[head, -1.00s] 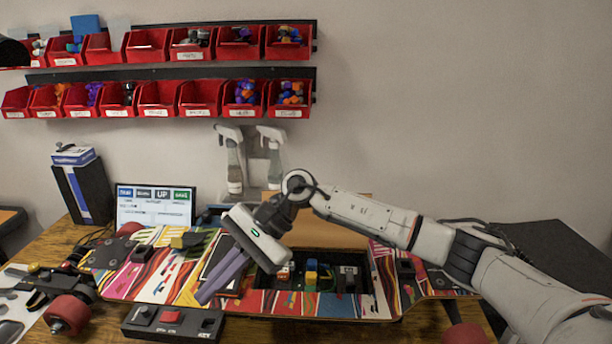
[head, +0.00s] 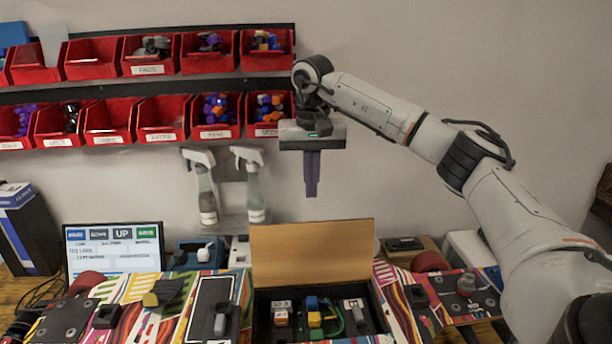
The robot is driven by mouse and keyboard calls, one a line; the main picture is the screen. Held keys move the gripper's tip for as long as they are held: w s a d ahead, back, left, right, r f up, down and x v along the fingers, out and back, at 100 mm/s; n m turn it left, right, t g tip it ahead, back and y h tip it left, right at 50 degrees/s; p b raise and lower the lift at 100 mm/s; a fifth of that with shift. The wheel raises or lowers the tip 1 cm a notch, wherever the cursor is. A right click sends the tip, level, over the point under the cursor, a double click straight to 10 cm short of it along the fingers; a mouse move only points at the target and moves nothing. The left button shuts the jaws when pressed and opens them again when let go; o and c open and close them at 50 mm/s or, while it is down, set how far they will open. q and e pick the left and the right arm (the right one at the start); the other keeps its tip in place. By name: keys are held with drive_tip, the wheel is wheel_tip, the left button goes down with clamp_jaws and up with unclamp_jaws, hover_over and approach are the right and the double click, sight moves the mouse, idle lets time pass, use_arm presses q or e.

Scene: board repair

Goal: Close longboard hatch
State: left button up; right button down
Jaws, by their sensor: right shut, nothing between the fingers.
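The longboard (head: 130,292) lies across the table with a colourful striped deck. Its hatch lid (head: 310,252), a plain tan-brown panel, stands upright at the back edge of the open compartment (head: 262,322). Inside the compartment are small parts, among them a yellow and blue block (head: 314,312) and a green wire. My right gripper (head: 311,192) is shut and empty, fingers pointing down, raised in front of the wall, above the lid in the picture and apart from it. My left gripper is not in view.
Red bins (head: 162,120) hang in two rows on the wall at upper left. Two spray bottles (head: 204,190) hang below them. A small screen (head: 112,248) stands behind the board at left. The wall area at upper right is clear.

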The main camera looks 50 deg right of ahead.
drive_tip(key=f, duration=0.1)
drive_tip(key=s+a+f, duration=0.1)
drive_tip(key=f, duration=0.1)
drive_tip(key=s+a+f+p, duration=0.1)
drive_tip(key=shift+s+a+f, duration=0.1)
drive_tip(key=shift+s+f, duration=0.1)
drive_tip(key=shift+f, duration=0.1)
drive_tip(key=shift+a, duration=0.1)
idle(0.4)
